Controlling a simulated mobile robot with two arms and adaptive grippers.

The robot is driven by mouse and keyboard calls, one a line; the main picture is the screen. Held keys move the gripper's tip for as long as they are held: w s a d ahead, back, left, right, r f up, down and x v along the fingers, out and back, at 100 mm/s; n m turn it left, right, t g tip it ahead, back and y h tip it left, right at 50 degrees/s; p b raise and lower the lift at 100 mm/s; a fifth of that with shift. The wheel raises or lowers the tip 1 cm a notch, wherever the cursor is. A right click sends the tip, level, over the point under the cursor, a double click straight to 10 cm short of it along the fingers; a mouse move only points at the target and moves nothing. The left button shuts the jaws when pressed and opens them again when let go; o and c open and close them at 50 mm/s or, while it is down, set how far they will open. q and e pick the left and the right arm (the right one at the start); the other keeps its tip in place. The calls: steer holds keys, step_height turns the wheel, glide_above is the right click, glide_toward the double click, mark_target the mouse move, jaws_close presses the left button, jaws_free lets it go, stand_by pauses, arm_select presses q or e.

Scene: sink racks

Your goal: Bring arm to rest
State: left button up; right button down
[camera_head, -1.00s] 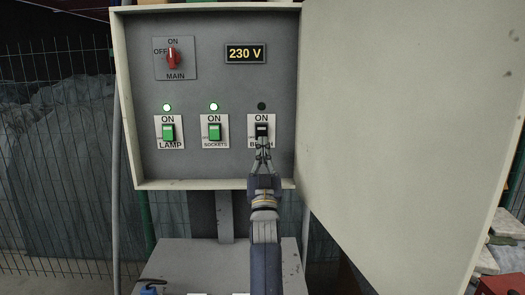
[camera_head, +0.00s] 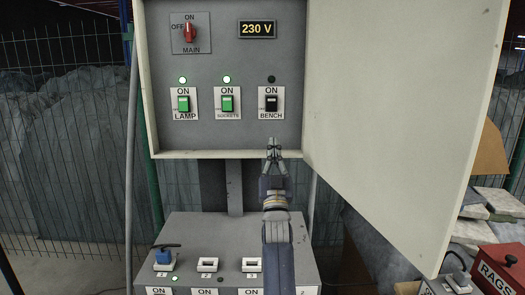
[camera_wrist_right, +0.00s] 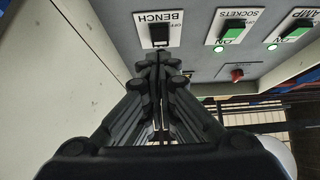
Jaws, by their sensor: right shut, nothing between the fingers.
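My right gripper (camera_head: 273,146) is shut and empty. In the head view it stands upright just below the BENCH switch (camera_head: 271,104), near the panel box's lower edge, apart from the switch. The BENCH switch is black and its lamp (camera_head: 271,79) is dark. In the right wrist view the shut fingers (camera_wrist_right: 160,75) point toward the BENCH switch (camera_wrist_right: 160,34), which appears upside down. My left gripper is not in view.
The LAMP switch (camera_head: 183,104) and SOCKETS switch (camera_head: 227,104) are green with lit lamps. The open panel door (camera_head: 400,90) fills the right side. A lower box (camera_head: 190,230) with sockets stands below, a blue plug (camera_head: 163,256) at its left. A red RAGS box (camera_head: 497,268) is at right.

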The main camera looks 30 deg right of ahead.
steer(key=s+a+f+n+g+y, duration=0.25)
steer(key=s+f, duration=0.25)
steer(key=f, duration=0.6)
steer(key=s+a+f+n+g+y, duration=0.1)
steer(key=s+a+f+g+y, duration=0.3)
steer(key=f, duration=0.6)
steer(key=s+a+f+n+g+y, duration=0.25)
steer(key=s+a+f, duration=0.2)
steer(key=f, duration=0.65)
steer(key=s+a+f+n+g+y, duration=0.15)
steer(key=s+a+f+g, duration=0.4)
steer(key=s, duration=0.85)
steer(key=s+a+f+n+g+y, duration=0.1)
steer(key=s+a+f+g+y, duration=0.45)
steer(key=s, duration=0.85)
step_height(320, 180, down, 28)
steer(key=s+a+h, duration=0.1)
steer(key=s+h, duration=0.1)
steer(key=s, duration=0.1)
steer(key=s+d+f+g, duration=0.1)
steer(key=s+d+f, duration=0.1)
steer(key=s+f, duration=1.3)
steer(key=shift+s+d+f+h, duration=0.3)
steer(key=shift+s+d, duration=0.1)
steer(key=shift+s, duration=0.2)
